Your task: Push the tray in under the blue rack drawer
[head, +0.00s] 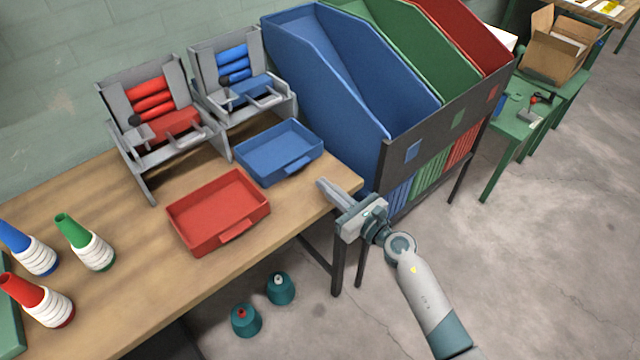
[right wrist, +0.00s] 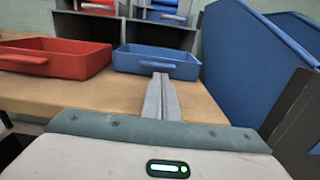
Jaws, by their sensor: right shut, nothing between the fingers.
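The blue tray (head: 279,155) lies flat on the table in front of the grey rack with blue rolls (head: 240,85), its handle facing the front edge. The tray is mostly out in front of the rack; the head view does not show clearly whether its back edge touches it. My right gripper (head: 324,188) is shut and empty, at the table's front edge beyond the tray's handle side, apart from it. In the right wrist view the fingers (right wrist: 161,82) point toward the blue tray (right wrist: 155,60) and overlap its handle in the picture. My left gripper is not in view.
A red tray (head: 215,235) lies to the left, before a rack with red rolls (head: 160,125). Large blue, green and red bins (head: 335,85) stand close on the right. Yarn cones (head: 85,240) stand at the far left. Bare tabletop lies between gripper and blue tray.

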